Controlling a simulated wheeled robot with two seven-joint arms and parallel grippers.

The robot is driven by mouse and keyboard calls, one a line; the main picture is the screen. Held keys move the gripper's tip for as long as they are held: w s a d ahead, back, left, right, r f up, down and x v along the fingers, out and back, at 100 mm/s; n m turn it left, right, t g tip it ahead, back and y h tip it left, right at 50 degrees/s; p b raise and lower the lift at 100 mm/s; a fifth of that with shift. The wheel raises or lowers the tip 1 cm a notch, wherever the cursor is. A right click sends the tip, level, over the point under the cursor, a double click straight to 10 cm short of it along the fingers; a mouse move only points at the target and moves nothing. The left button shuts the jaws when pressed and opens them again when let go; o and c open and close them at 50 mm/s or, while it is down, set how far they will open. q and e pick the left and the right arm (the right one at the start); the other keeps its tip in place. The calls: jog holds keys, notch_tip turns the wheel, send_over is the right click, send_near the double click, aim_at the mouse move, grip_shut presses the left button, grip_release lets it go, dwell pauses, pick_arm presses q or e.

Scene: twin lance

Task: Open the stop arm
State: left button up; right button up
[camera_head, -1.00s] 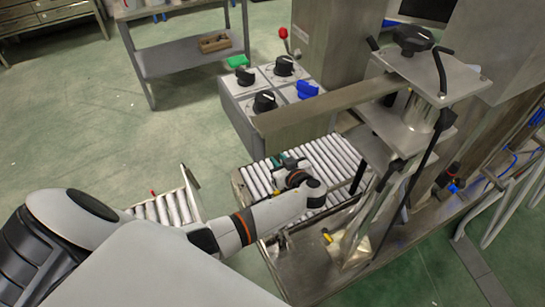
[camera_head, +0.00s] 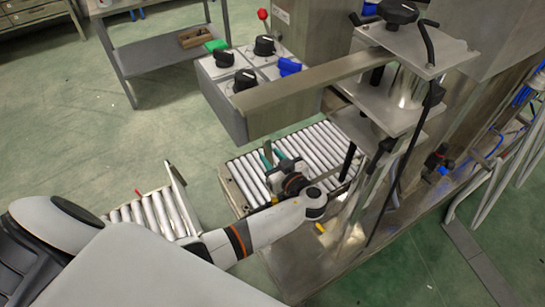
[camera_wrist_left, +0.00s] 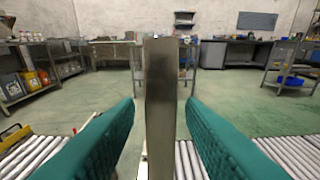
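A long flat metal bar (camera_head: 300,84), which looks like the stop arm, reaches left from the machine column. It passes high over the roller conveyor. My left gripper (camera_head: 272,156) is over the conveyor's left part, lower in the picture than the bar, with its teal fingers apart. In the left wrist view the fingers (camera_wrist_left: 160,130) stand wide open on both sides of an upright metal strip (camera_wrist_left: 160,95), with a gap on each side. I cannot tell which part this strip is, or whether it lies between the fingers or beyond them. My right gripper is not in view.
The roller conveyor (camera_head: 325,145) lies under my left gripper. A shorter roller section (camera_head: 152,215) with an upright end plate (camera_head: 176,176) stands left. A control box (camera_head: 225,105) with black and blue knobs stands behind the bar. Open green floor lies to the left.

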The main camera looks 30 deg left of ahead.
pick_arm(q)
jog(key=shift+o, duration=0.5)
jog(key=shift+s+d, duration=0.15)
jog(key=shift+d, duration=0.15)
jog(key=b+v, duration=0.2)
jog(key=v, duration=0.9)
jog(key=shift+s+d, duration=0.1)
jog(key=shift+s, duration=0.05)
jog(key=shift+c, duration=0.2)
